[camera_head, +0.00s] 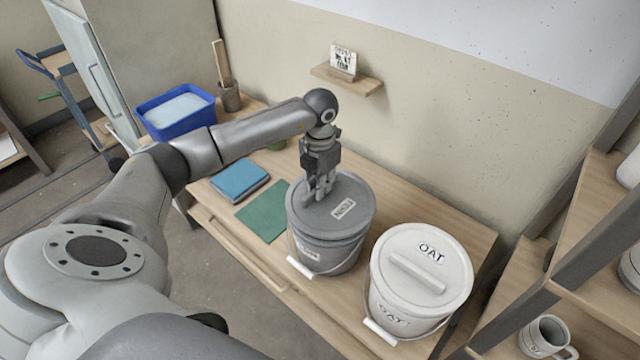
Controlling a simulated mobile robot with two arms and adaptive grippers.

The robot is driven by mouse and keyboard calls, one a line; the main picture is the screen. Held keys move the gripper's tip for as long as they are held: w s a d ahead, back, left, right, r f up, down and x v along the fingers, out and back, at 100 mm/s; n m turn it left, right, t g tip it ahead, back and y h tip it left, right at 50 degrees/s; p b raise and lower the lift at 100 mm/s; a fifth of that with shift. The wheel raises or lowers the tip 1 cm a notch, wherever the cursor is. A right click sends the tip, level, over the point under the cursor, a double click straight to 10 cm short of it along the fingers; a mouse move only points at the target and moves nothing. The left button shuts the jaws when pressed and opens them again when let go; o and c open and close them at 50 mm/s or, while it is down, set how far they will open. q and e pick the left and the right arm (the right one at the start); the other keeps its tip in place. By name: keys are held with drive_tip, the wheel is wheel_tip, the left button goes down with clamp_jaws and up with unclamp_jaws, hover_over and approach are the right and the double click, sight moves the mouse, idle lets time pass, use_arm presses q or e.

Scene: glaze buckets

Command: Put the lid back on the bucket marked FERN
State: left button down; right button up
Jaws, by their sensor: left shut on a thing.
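A dark grey bucket (338,259) stands on the wooden bench, with a small label on its front that is too small to read surely. A round grey lid (352,188) lies over its top, with a white label that appears to read FERN upside down. I cannot tell whether the lid is fully seated or slightly above the rim. My left gripper (319,194) points down at the left part of the lid, shut on its handle, which the fingers mostly hide. My right gripper is not in view.
A white bucket (378,300) with a lid marked OAT stands close on the right. A green mat (263,214), a blue book-like block (240,178) and a blue tub (175,112) are left. A wall shelf (360,87) holds a card. A rack (545,290) stands at right.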

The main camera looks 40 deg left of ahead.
use_arm(q)
drive_tip(key=shift+f+b, duration=0.5)
drive_tip(key=shift+f, duration=0.05)
idle(1.1)
drive_tip(key=c, duration=1.4)
unclamp_jaws()
drive_tip(key=shift+c, duration=0.2)
drive_tip(key=o, duration=0.5)
drive_tip(key=shift+r+p, duration=2.35)
drive_tip(key=shift+r, duration=1.15)
